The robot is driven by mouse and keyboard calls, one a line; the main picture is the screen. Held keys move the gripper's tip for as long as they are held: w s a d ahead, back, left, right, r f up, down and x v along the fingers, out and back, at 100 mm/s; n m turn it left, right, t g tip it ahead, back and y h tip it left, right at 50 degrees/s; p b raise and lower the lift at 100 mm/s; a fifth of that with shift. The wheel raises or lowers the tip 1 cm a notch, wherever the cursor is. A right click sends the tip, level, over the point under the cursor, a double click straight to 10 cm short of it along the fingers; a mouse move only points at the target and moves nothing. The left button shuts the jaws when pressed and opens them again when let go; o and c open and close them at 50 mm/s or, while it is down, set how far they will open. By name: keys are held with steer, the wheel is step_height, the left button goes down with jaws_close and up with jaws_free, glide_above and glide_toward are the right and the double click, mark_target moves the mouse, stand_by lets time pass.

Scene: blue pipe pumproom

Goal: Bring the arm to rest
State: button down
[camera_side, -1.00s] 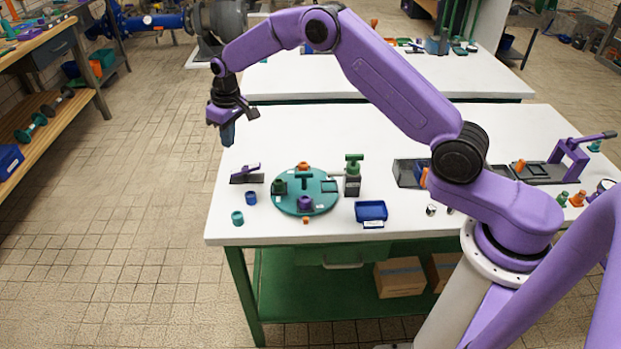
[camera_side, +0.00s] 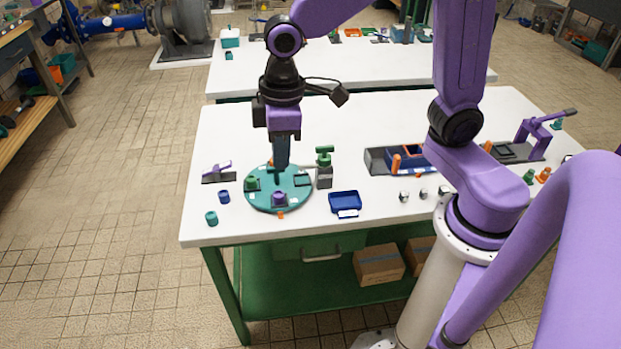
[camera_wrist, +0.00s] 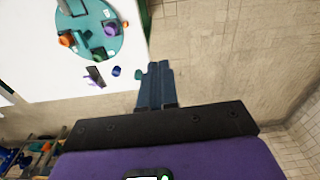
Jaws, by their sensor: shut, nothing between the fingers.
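My gripper (camera_side: 281,160) points straight down in the side view, in front of or above the teal round plate (camera_side: 262,203) on the near white table (camera_side: 370,215). Its fingers are together and hold nothing. The wrist view also shows my gripper (camera_wrist: 157,75), its blue fingers side by side, with floor beyond them. There the teal plate (camera_wrist: 115,45) lies at the upper left. How high the fingertips are above the plate is hard to tell.
A green and grey post (camera_side: 324,170) stands right of the plate. A blue tray (camera_side: 345,202) is near the front edge. A purple-handled part (camera_side: 218,172) and a blue cup (camera_side: 224,197) lie on the left. A grey-blue bin (camera_side: 400,160) and a purple press (camera_side: 535,135) stand to the right.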

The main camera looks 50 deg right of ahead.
steer(key=s+d+n, duration=0.1)
steer(key=s+d, duration=0.4)
steer(key=s, duration=0.3)
steer(key=s+d+n, duration=0.2)
steer(key=s+d, duration=0.2)
steer(key=s, duration=0.4)
steer(key=shift+s+d+f, duration=0.35)
steer(key=shift+s+f, duration=0.05)
